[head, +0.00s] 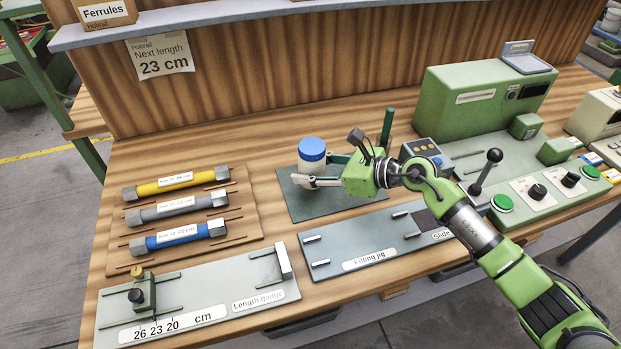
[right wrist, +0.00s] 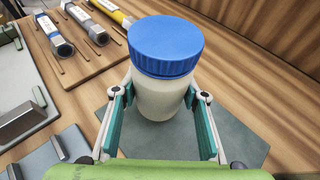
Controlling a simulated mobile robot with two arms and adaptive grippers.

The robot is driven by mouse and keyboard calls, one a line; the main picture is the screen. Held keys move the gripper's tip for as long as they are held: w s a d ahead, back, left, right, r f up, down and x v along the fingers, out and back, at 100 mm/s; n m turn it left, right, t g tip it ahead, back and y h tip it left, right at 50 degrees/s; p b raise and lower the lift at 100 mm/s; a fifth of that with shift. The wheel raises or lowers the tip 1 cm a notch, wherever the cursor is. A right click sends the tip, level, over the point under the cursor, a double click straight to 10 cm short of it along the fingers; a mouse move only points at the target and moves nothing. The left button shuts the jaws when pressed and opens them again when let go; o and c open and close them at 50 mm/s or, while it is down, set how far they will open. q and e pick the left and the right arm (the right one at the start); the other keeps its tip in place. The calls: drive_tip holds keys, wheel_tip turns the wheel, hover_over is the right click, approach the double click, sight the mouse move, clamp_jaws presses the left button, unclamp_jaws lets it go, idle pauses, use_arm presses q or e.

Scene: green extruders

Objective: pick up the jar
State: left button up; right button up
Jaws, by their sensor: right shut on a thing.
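The jar (head: 311,150) has a white body and a blue lid, and it is upright over the dark grey-green mat (head: 350,202) on the wooden bench. In the right wrist view the jar (right wrist: 165,88) fills the space between the two teal finger pads. My right gripper (head: 320,170) comes in from the right and is shut on the jar's body, below the lid. The right wrist view shows the gripper (right wrist: 160,118) with one finger on each side of it. I cannot tell whether the jar's base touches the mat. My left gripper is not in view.
A wooden board (head: 236,238) with yellow, grey and blue labelled tubes lies to the left. The length gauge (head: 225,297) and fitting jig (head: 345,249) are in front. A green machine (head: 450,102) stands at the right. A dark green post (head: 387,128) stands behind my gripper.

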drive_tip(key=s+d+r+b, duration=0.1)
drive_tip(key=s+d+r, duration=0.1)
drive_tip(key=s+r, duration=0.2)
drive_tip(key=s+d+r+b, duration=0.1)
drive_tip(key=s+d+r, duration=0.1)
drive_tip(key=s+r, duration=0.3)
drive_tip(key=s, duration=0.4)
drive_tip(key=shift+d+r, duration=0.3)
drive_tip(key=o, duration=0.8)
drive_tip(key=c, duration=1)
drive_tip(key=shift+s+d, duration=0.1)
drive_tip(key=shift+m+t+h, duration=0.6)
drive_tip(key=shift+m+t, duration=0.2)
drive_tip(key=shift+t, duration=0.1)
drive_tip(key=s+d+f, duration=0.1)
drive_tip(key=s+d, duration=0.1)
drive_tip(key=d, duration=0.2)
drive_tip(key=s+d+f, duration=0.1)
drive_tip(key=s+d, duration=0.1)
drive_tip(key=d, duration=0.3)
drive_tip(key=s+d+f, duration=0.2)
drive_tip(key=s+d, duration=0.1)
drive_tip(key=d, duration=0.2)
drive_tip(key=shift+d, duration=0.25)
